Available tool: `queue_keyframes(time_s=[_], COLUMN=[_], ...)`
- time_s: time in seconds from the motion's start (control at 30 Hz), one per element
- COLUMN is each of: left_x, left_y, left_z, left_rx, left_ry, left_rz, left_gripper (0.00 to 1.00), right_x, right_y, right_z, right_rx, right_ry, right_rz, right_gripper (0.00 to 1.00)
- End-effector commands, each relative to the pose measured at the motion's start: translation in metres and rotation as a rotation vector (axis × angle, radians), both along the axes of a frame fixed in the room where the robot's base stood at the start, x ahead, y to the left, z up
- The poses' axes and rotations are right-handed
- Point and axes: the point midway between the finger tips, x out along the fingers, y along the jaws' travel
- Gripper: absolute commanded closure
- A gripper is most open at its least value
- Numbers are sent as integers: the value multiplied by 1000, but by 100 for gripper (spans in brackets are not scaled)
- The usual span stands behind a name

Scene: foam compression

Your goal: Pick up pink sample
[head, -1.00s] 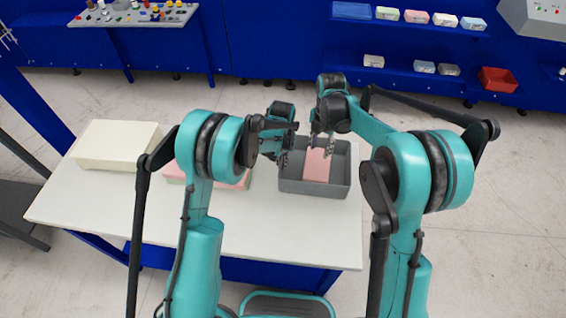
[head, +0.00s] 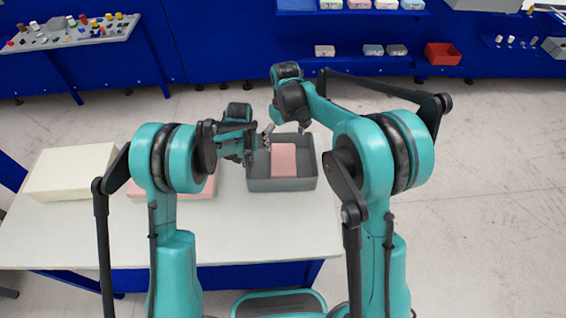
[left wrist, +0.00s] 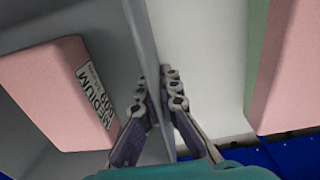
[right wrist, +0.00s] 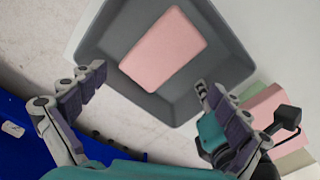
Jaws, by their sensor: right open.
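The pink sample (head: 284,161), a flat block with a printed "MEDIUM" label (left wrist: 92,92), lies in the grey tray (head: 282,184) on the white table. In the right wrist view the sample (right wrist: 163,48) lies flat on the tray floor. My right gripper (right wrist: 149,78) is open and empty above the tray's far side, apart from the sample. My left gripper (left wrist: 158,92) has its fingers on either side of the tray's left wall and appears closed on it. It also shows at the tray's left edge in the head view (head: 258,143).
A pink and green foam block (head: 190,191) lies on the table (head: 230,235) left of the tray, partly behind my left arm. A cream block (head: 68,172) sits at the far left. Blue shelving with small samples and a red bin (head: 443,54) stands behind.

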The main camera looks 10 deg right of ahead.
Motion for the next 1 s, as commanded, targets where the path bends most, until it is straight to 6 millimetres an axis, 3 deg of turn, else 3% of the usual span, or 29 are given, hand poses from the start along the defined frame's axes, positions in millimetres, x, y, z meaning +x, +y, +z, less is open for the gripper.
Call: queue_keyframes(time_s=[0.2,0.33,0.47,0.73,1.0], left_x=[0,0,0,0,0], left_y=[0,0,0,0,0], left_z=[0,0,0,0,0], left_rx=[0,0,0,0,0], left_ry=[0,0,0,0,0], left_rz=[0,0,0,0,0], left_gripper=[100,100,100,100,100], right_x=[-1,-1,-1,0,1], right_y=[-1,-1,-1,-1,2], right_z=[4,4,-4,-50,-74], right_rx=[0,0,0,0,0], right_ry=[0,0,0,0,0], right_rz=[-392,-521,-571,-575,-573], right_gripper=[0,0,0,0,0])
